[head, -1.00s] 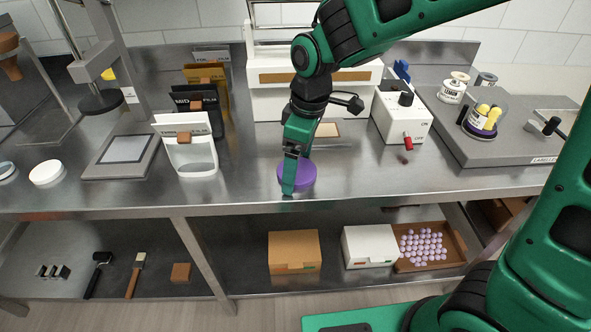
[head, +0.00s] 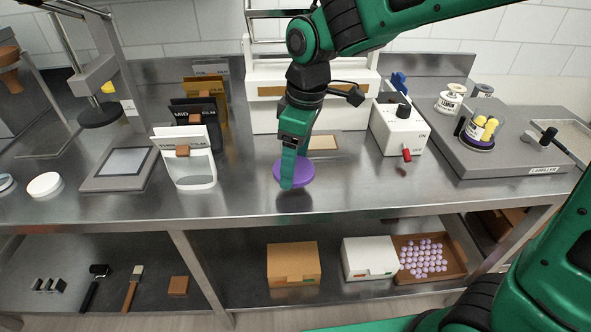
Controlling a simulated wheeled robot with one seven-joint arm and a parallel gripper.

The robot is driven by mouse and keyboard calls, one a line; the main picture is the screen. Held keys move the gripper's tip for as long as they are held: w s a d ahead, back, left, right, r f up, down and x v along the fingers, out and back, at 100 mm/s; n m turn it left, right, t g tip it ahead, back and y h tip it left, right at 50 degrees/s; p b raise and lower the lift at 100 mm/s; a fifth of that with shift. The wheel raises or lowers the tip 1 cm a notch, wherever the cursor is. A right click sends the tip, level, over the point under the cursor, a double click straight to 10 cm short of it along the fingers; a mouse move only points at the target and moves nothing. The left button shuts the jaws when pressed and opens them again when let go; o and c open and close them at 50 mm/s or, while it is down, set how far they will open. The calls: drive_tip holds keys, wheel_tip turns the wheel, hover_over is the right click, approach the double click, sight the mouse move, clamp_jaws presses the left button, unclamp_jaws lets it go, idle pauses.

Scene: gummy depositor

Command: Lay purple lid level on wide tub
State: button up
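The purple lid (head: 304,175) is a flat disc over the front middle of the steel counter in the head view. My gripper (head: 287,184) points down at its left part, and the lid looks roughly level. The fingers overlap the lid and appear shut on it. A dark patch on the counter below suggests that the lid is a little above the surface. A clear tub (head: 478,131) with a label, yellow pieces and a purple base stands on the grey labeller at the right. I cannot tell if it is the wide tub.
A white control box (head: 398,127) with a red knob stands to the right. A white lid-like disc (head: 44,185) lies far left. The front counter strip is clear.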

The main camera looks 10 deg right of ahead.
drive_tip(key=s+a+r, duration=0.6)
drive_tip(key=s, duration=0.2)
drive_tip(key=shift+s+a+r, duration=0.15)
drive_tip(key=shift+s+a, duration=0.2)
drive_tip(key=o, duration=0.4)
drive_tip(key=c, duration=0.5)
drive_tip(key=shift+o, duration=0.2)
